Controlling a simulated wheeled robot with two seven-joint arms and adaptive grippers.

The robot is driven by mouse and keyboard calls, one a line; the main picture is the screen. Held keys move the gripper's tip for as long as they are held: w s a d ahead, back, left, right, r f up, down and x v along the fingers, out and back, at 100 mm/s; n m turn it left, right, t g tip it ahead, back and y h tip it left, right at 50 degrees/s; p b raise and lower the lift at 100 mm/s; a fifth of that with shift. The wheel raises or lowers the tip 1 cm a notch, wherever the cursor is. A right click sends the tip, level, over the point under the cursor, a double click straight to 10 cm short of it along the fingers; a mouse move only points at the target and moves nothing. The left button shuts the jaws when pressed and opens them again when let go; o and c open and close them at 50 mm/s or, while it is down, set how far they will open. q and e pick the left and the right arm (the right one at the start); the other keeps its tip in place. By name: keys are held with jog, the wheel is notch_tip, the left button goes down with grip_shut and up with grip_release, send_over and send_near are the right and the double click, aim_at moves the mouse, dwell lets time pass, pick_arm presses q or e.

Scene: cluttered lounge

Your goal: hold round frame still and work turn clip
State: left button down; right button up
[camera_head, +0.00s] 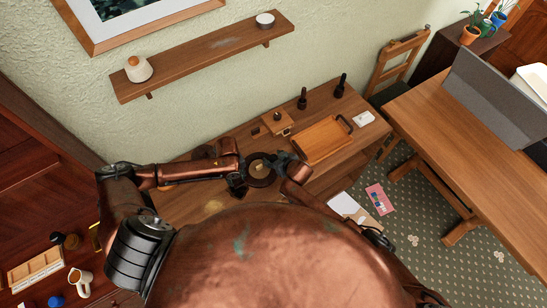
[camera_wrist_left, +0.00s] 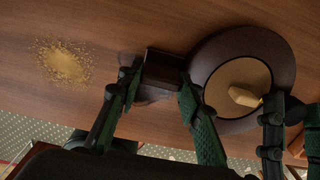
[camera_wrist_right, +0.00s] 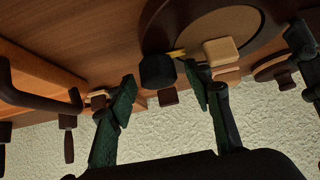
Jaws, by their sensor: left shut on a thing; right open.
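The round frame (camera_head: 262,170) is a dark brown ring around a cream disc, lying on the wooden table. A pale block, apparently the turn clip (camera_wrist_left: 243,97), stands on the disc; it also shows in the right wrist view (camera_wrist_right: 221,50). My left gripper (camera_head: 237,187) is shut on the dark block (camera_wrist_left: 163,72) at the frame's side. My right gripper (camera_head: 281,161) is open at the frame's opposite side. In the right wrist view, the clip is just outside its right finger, and a dark piece (camera_wrist_right: 157,71) shows between its fingers.
Behind the frame are a wooden box with a dark knob (camera_head: 278,122), a handled tray (camera_head: 323,139) and two dark bottles. A patch of sawdust-like grains (camera_wrist_left: 62,62) lies left of the frame.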

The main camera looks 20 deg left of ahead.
jog(key=shift+w+a+f, duration=0.1)
jog(key=c, duration=1.1)
jog(key=shift+c, duration=0.2)
